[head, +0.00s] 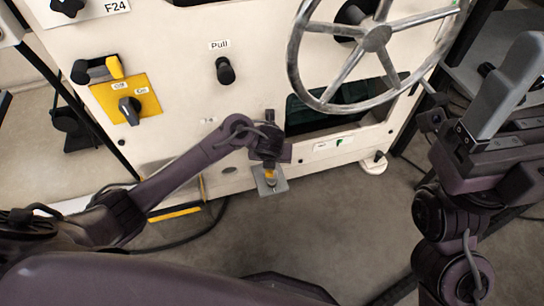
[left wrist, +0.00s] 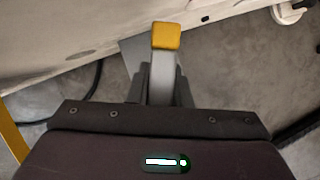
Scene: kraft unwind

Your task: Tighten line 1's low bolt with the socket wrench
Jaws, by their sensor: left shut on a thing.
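My left gripper (head: 269,165) is low at the front of the cream machine, beside its bottom edge. In the left wrist view it is shut on a grey bar with a yellow block end (left wrist: 166,37), which I take to be the socket wrench. The yellow part also shows in the head view (head: 270,175), above a small grey plate (head: 271,187) at the machine's foot. The bolt cannot be made out; the gripper and yellow part cover that spot. My right gripper (head: 506,85) is raised at the right, and its finger gap cannot be made out.
The machine front (head: 185,50) carries a large handwheel (head: 375,39), a "Pull" knob (head: 225,70) and a yellow switch plate (head: 140,88). A white foot (head: 373,165) stands at its lower right. A dark cable (head: 190,240) lies on the floor. The grey floor (head: 330,215) in front is mostly clear.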

